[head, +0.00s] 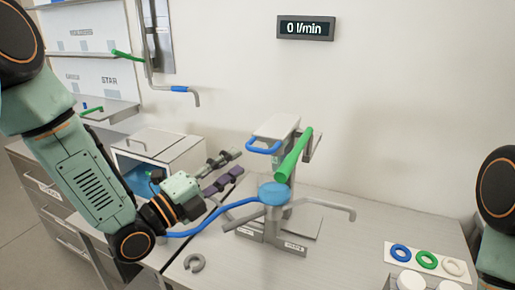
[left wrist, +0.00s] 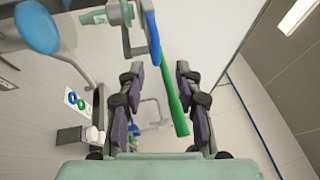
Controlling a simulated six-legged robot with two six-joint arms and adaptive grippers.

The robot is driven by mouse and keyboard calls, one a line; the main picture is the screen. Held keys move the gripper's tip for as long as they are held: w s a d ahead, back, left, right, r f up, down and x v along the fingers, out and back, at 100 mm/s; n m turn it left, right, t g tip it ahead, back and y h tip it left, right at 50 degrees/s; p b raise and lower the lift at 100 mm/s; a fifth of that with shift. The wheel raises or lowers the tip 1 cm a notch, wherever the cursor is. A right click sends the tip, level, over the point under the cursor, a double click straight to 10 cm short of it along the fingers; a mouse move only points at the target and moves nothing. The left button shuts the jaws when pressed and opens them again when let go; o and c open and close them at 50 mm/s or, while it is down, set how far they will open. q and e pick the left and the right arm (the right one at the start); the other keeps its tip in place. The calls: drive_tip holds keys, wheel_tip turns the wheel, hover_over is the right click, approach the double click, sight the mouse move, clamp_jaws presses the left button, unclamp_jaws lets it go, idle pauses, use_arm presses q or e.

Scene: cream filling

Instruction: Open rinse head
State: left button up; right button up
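A grey filling stand (head: 274,128) on the table carries a blue loop handle (head: 263,148), a long green lever (head: 294,155) slanting up to the right, and a round blue part (head: 274,193) below. I cannot tell which part is called the rinse head. My left gripper (head: 236,164) is open and empty, left of the stand and apart from it. In the left wrist view, the green lever (left wrist: 174,97) shows between the spread fingers (left wrist: 160,72), with the blue handle (left wrist: 154,42) just above. My right gripper is out of view.
A grey open ring (head: 194,262) lies in front. Coloured rings (head: 427,260) lie at right. A wall display (head: 305,28) reads 0 l/min.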

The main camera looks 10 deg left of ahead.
sight(255, 151)
use_arm(q)
drive_tip(key=p+x, duration=0.1)
drive_tip(key=x, duration=0.6)
drive_tip(key=shift+w+d, duration=0.1)
drive_tip(key=shift+d, duration=0.05)
drive_tip(key=shift+w+d+f, duration=0.2)
drive_tip(key=shift+w+f, duration=0.1)
drive_tip(key=shift+w, duration=0.2)
drive_tip(key=shift+c, duration=1.2)
drive_tip(key=shift+s+a+r, duration=0.1)
drive_tip(key=shift+s+r, duration=0.1)
drive_tip(key=shift+s, duration=0.15)
drive_tip(key=c, duration=0.5)
drive_tip(key=shift+w, duration=0.15)
